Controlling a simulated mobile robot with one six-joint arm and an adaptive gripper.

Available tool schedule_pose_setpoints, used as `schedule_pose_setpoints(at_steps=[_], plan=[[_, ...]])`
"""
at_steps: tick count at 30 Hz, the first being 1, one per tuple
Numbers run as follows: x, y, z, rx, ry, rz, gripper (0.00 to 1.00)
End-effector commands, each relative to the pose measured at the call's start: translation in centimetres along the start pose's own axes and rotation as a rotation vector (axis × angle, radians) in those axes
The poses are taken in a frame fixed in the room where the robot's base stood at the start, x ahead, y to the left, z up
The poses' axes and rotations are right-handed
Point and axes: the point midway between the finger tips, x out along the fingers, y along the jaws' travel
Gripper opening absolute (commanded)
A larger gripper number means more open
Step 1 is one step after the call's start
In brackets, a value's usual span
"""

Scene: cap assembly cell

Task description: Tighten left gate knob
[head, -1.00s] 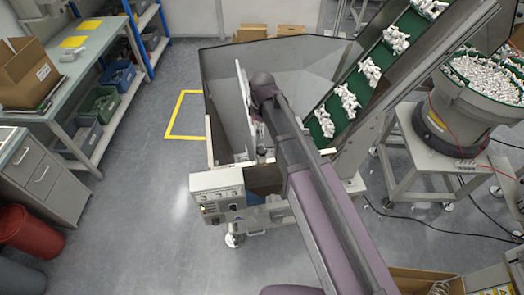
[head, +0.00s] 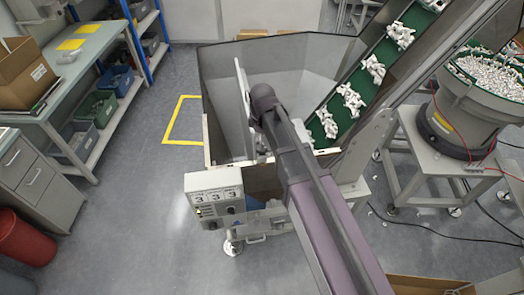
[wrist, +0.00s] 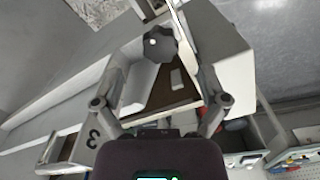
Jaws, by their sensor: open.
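My gripper (wrist: 160,76) is open and empty, with one finger on each side of the picture. The knob lies beyond the fingertips, roughly centred between them and apart from both. In the head view my arm reaches over the front of the grey hopper (head: 222,120) and hides the knob and the fingers. I cannot tell from these views how tight the knob is.
A control box (head: 213,192) stands at the hopper's front left corner. A green conveyor (head: 372,92) carrying white parts rises to the right, beside a bowl feeder (head: 455,125). A workbench (head: 95,60) stands left, with open floor between it and the hopper.

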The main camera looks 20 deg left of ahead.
Motion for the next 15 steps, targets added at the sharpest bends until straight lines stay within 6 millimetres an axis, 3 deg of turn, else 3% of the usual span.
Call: schedule_pose_setpoints(at_steps=[15], plan=[[3.9,0.0,0.0,0.000,0.000,0.000,0.93]])
